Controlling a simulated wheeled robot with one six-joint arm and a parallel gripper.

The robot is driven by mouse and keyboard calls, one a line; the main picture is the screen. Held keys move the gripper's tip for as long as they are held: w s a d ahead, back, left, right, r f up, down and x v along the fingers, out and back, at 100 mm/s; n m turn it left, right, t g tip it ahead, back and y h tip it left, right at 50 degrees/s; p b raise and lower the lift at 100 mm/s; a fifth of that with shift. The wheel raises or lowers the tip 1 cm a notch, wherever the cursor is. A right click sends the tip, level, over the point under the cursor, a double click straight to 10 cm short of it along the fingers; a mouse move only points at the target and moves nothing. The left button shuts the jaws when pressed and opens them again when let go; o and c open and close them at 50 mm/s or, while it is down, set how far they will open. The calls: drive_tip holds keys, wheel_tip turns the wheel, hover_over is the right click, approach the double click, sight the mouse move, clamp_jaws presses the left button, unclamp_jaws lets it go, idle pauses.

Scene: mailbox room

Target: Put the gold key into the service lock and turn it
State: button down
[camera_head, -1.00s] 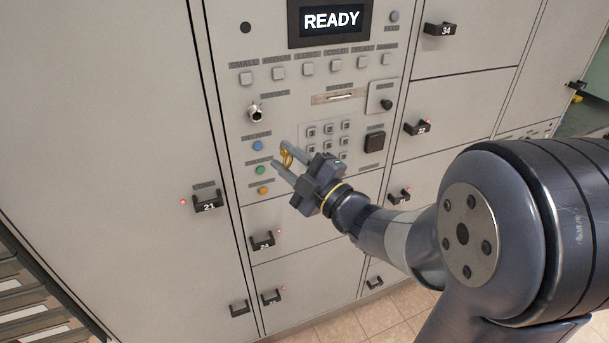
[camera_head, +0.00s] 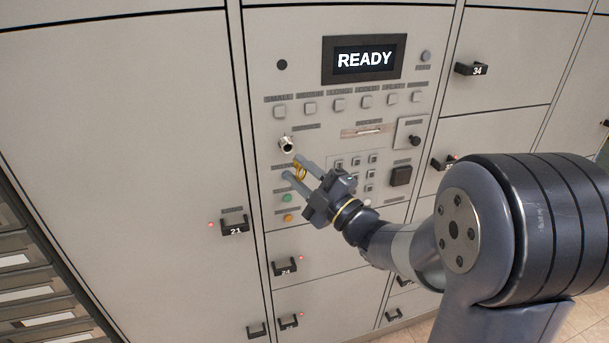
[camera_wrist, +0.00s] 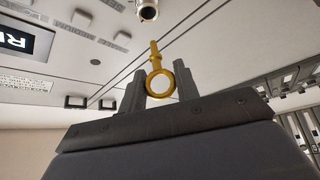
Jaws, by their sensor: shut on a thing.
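The gold key (camera_wrist: 156,60) is between the fingers of my gripper (camera_head: 296,171), which is shut on its round bow. In the wrist view the key's shaft points away from my gripper (camera_wrist: 159,84) toward the service lock (camera_wrist: 147,11). The lock is a silver cylinder with a dark centre; in the head view the lock (camera_head: 286,144) sticks out of the panel, just above my fingertips. The key (camera_head: 300,171) shows there as a small gold shape. The key tip and the lock are apart in the wrist view.
The grey panel has a READY display (camera_head: 364,59), a row of square buttons (camera_head: 338,104), a keypad (camera_head: 357,162) and a black knob (camera_head: 415,140). Coloured buttons (camera_head: 287,198) sit beside and below my fingers. Locker handles such as 21 (camera_head: 235,228) stick out nearby.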

sight(295, 162)
drive_tip(key=shift+w+a+p, duration=0.2)
drive_tip(key=shift+w+p, duration=0.1)
drive_tip(key=shift+w, duration=0.45)
drive_tip(key=shift+w+a+f, duration=0.1)
drive_tip(key=shift+w, duration=0.2)
drive_tip(key=shift+w+a+b, duration=0.15)
drive_tip(key=shift+w+b, duration=0.15)
drive_tip(key=shift+w, duration=0.25)
drive_tip(key=shift+w+a+b, duration=0.15)
drive_tip(key=shift+w+b, duration=0.1)
drive_tip(key=shift+w, duration=0.3)
drive_tip(key=shift+b, duration=1.6)
drive_tip(key=shift+w+a+b, duration=0.2)
drive_tip(key=shift+w+b, duration=0.05)
drive_tip(key=shift+w, duration=0.35)
drive_tip(key=shift+w+a+b, duration=0.15)
drive_tip(key=shift+w+b, duration=0.1)
drive_tip(key=shift+w, duration=0.3)
idle(0.8)
drive_tip(key=shift+w+b, duration=0.1)
drive_tip(key=shift+b, duration=0.7)
idle(0.6)
